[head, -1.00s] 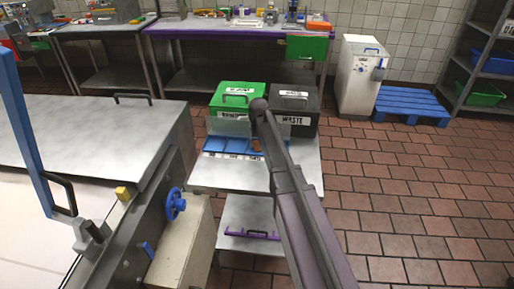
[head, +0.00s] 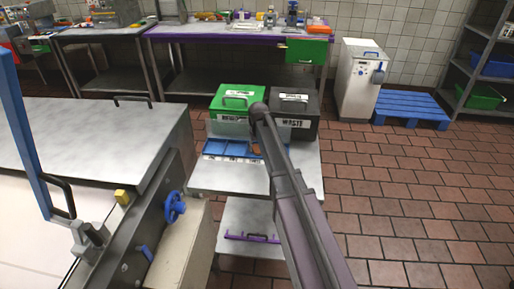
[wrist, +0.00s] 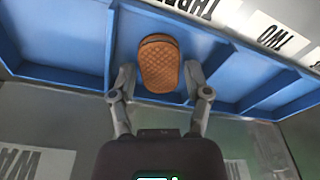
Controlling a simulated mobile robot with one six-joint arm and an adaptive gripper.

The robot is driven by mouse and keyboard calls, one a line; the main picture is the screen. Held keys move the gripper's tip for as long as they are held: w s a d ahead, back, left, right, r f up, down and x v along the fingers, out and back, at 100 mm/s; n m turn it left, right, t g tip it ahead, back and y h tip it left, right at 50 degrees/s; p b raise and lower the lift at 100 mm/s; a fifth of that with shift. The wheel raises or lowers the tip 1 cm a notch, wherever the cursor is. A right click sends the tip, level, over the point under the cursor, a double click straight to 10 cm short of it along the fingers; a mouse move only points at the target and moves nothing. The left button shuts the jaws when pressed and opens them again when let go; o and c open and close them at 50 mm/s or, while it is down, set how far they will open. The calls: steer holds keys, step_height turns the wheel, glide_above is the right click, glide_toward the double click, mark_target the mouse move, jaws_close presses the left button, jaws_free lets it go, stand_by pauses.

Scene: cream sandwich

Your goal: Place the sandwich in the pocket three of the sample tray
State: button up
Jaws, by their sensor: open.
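The sandwich (wrist: 160,62) is a brown, oval, waffle-textured piece. It lies in a pocket of the blue sample tray (wrist: 68,50), beside the label THREE in the wrist view. My gripper (wrist: 159,70) is open, with one finger on each side of the sandwich's near end. I cannot tell whether the fingers touch it. In the head view the tray (head: 226,147) sits on the steel cart, and a bit of the brown sandwich (head: 256,149) shows beside my arm. My arm hides the gripper and the tray's right part there.
A green bin (head: 237,100) and a dark WASTE bin (head: 292,112) stand behind the tray on the cart (head: 225,180). A large steel machine (head: 85,135) with a blue handwheel (head: 173,206) is close on the left. Open tiled floor (head: 420,200) lies to the right.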

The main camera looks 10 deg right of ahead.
mark_target(258, 151)
steer(key=shift+r, duration=0.2)
step_height(258, 151, up, 12)
steer(key=s+p, duration=0.1)
steer(key=p, duration=1.1)
steer(key=shift+s, duration=0.2)
steer(key=shift+s+f, duration=0.1)
stand_by(0.4)
steer(key=s+m+g, duration=0.1)
steer(key=s, duration=2.6)
steer(key=shift+s, duration=0.25)
steer(key=shift+c, duration=0.4)
steer(key=shift+d, duration=0.1)
